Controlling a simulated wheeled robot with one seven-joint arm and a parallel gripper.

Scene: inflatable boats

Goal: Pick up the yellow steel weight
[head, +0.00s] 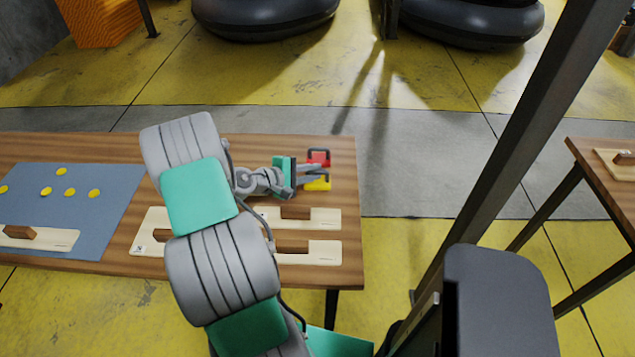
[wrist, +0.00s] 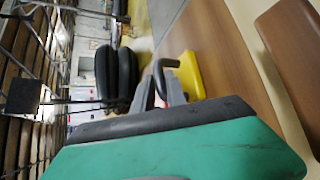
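The yellow steel weight (head: 317,186) sits on the wooden table near its right end, partly hidden by my gripper. In the wrist view the yellow weight (wrist: 189,74) shows just past the fingers, with a dark curved handle (wrist: 159,72) to its left. My gripper (head: 320,173) reaches in from the left, low over the table, with its fingers beside the weight. In the wrist view the gripper (wrist: 160,93) has its fingers apart, around or just short of the handle. I cannot tell whether they touch it.
A red weight (head: 318,157) with a dark handle stands right behind the yellow one. Pale boards with brown blocks (head: 297,212) lie in front. A blue mat (head: 100,210) with several yellow discs is at the left. The table's right edge is close by.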

